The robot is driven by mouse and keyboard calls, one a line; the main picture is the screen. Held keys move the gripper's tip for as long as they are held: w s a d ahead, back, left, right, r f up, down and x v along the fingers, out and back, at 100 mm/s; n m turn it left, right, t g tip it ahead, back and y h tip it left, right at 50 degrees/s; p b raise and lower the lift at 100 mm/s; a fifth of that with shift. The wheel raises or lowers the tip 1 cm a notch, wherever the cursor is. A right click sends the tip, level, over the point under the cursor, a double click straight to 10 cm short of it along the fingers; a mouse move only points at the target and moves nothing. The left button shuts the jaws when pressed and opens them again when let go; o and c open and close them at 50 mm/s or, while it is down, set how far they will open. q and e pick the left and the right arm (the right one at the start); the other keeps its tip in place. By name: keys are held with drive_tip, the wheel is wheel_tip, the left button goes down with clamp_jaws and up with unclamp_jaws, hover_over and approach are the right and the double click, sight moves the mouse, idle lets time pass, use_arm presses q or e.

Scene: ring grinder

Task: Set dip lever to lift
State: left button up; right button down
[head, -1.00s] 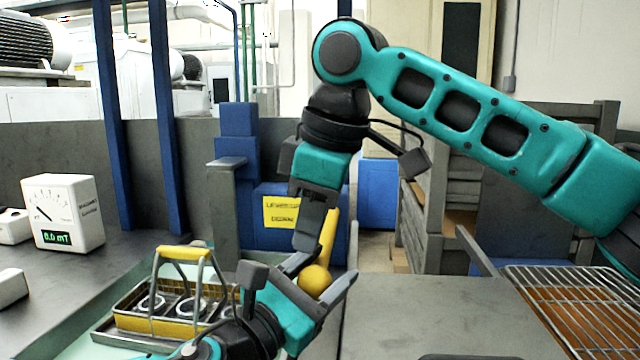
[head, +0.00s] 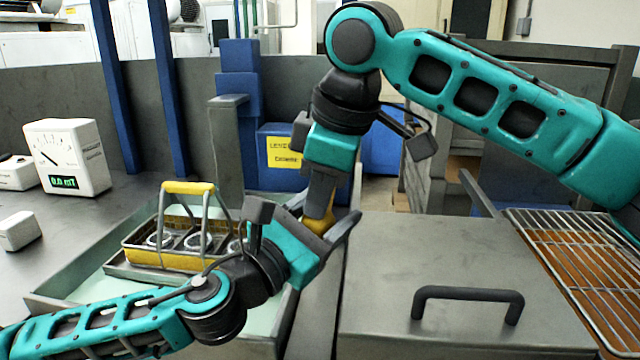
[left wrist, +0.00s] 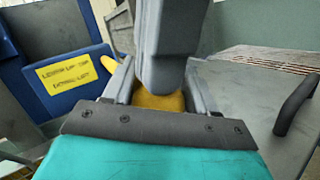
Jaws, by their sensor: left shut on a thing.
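The yellow dip lever (head: 318,222) is mostly hidden; its rounded knob shows between the grippers in the head view. It also shows in the left wrist view (left wrist: 158,101), with part of its shaft at the upper left. My left gripper (head: 322,213) comes from the lower left and is shut on the lever's knob. My right gripper (head: 320,198) reaches down from above, its dark fingers right at the knob. In the left wrist view its large grey finger covers much of the knob. Whether it grips or only touches the lever cannot be seen.
A blue box with a yellow lever sign (head: 285,152) stands behind the grippers. A yellow-rimmed basket (head: 165,258) holding rings sits in a tray at left. A meter (head: 68,157) reads 0.0 mT. A grey cover with a black handle (head: 467,294) and a wire rack (head: 575,260) lie at right.

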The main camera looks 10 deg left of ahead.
use_arm(q)
drive_tip(key=shift+w+a+r, duration=0.15)
drive_tip(key=shift+r, duration=0.35)
use_arm(e)
drive_tip(key=shift+f, duration=0.5)
use_arm(q)
drive_tip(key=o, duration=1.1)
drive_tip(key=shift+o, duration=1.3)
use_arm(e)
drive_tip(key=shift+w, duration=0.1)
use_arm(q)
drive_tip(key=shift+f, duration=0.15)
